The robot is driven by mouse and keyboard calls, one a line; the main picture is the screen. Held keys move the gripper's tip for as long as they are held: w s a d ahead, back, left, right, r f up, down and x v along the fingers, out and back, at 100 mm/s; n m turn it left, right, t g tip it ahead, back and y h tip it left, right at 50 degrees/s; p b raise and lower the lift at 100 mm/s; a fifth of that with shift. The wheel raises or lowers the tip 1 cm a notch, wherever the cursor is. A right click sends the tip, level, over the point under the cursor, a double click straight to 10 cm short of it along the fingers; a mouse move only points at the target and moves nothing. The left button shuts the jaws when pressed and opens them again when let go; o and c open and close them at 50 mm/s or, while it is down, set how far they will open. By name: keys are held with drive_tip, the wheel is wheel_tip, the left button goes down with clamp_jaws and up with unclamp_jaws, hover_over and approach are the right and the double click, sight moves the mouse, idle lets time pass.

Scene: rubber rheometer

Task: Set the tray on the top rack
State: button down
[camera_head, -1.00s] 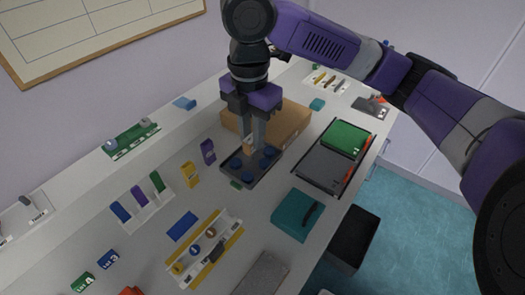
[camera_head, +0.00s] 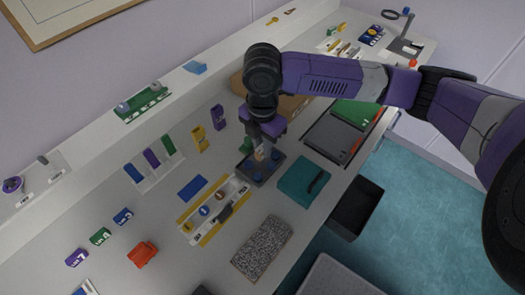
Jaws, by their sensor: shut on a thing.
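My gripper (camera_head: 266,150) points down, shut on a small dark grey tray (camera_head: 245,178) that holds several blue round pieces. The fingers reach into the middle of the tray and hide part of it. The tray looks about level, left of a teal box and behind a white and yellow holder. I cannot tell whether it touches the table. I cannot surely tell which thing is the top rack; a long white raised shelf (camera_head: 95,138) runs along the wall at the back.
The teal box (camera_head: 302,183) and the white and yellow holder (camera_head: 213,209) are close to the tray. A cardboard box (camera_head: 294,106) stands behind my gripper. Green and grey panels (camera_head: 338,136) lie to the right. A yellow upright block (camera_head: 200,139) stands left. A dark bin (camera_head: 355,207) is below the table edge.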

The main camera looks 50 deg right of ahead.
sight(256, 168)
drive_tip(key=shift+f, duration=1.75)
drive_tip(key=shift+f, duration=0.1)
drive_tip(key=c, duration=1.3)
unclamp_jaws()
drive_tip(key=shift+o, duration=0.2)
